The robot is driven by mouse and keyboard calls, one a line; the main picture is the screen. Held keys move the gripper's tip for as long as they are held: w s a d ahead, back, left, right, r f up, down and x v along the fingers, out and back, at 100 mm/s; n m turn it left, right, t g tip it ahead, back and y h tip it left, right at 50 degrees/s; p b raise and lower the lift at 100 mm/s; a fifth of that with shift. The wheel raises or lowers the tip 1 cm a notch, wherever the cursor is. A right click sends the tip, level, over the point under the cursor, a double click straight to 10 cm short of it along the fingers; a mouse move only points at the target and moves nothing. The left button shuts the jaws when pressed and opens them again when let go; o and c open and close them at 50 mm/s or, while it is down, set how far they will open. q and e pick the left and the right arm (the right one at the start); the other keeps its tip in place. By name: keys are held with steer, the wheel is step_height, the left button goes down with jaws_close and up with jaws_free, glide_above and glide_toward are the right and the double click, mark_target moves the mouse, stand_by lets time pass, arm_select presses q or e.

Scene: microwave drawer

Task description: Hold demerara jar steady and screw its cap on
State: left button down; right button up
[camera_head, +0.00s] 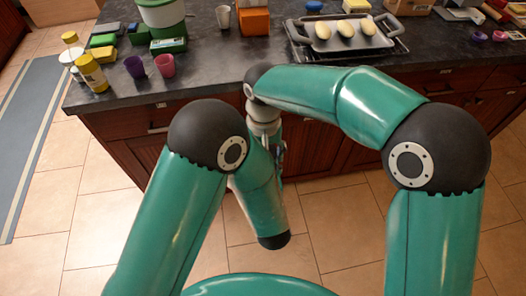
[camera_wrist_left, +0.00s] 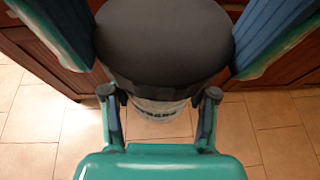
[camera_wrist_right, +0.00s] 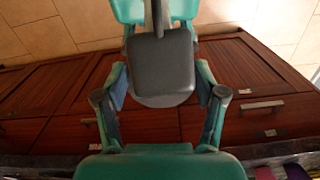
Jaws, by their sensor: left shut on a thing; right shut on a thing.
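The demerara jar (camera_wrist_left: 160,112) shows in the left wrist view as a clear body with dark lettering, held above the floor in front of the cabinets. My left gripper (camera_wrist_left: 160,94) is shut on its body, one finger on each side. A wide dark grey cap (camera_wrist_left: 165,40) with a ribbed edge covers the jar's top from this angle. Blue-padded fingers of my right gripper (camera_wrist_right: 165,90) flank the cap on both sides, shut on it. Whether cap and jar rim are fully seated cannot be told. In the head view my arms hide the jar, the cap and most of both grippers.
The dark counter (camera_head: 210,70) stands ahead with wooden drawers below. On it are a yellow-labelled bottle (camera_head: 91,73), purple cup (camera_head: 134,67), pink cup (camera_head: 165,65), white cup (camera_head: 223,17), orange box (camera_head: 253,20) and a tray (camera_head: 375,40) with rolls.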

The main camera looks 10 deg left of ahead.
steer(key=m, duration=0.4)
steer(key=shift+a, duration=0.25)
steer(key=m, duration=0.5)
steer(key=shift+w+a+m, duration=0.15)
steer(key=shift+a+m, duration=0.15)
steer(key=o, duration=0.7)
steer(key=shift+r, duration=2.25)
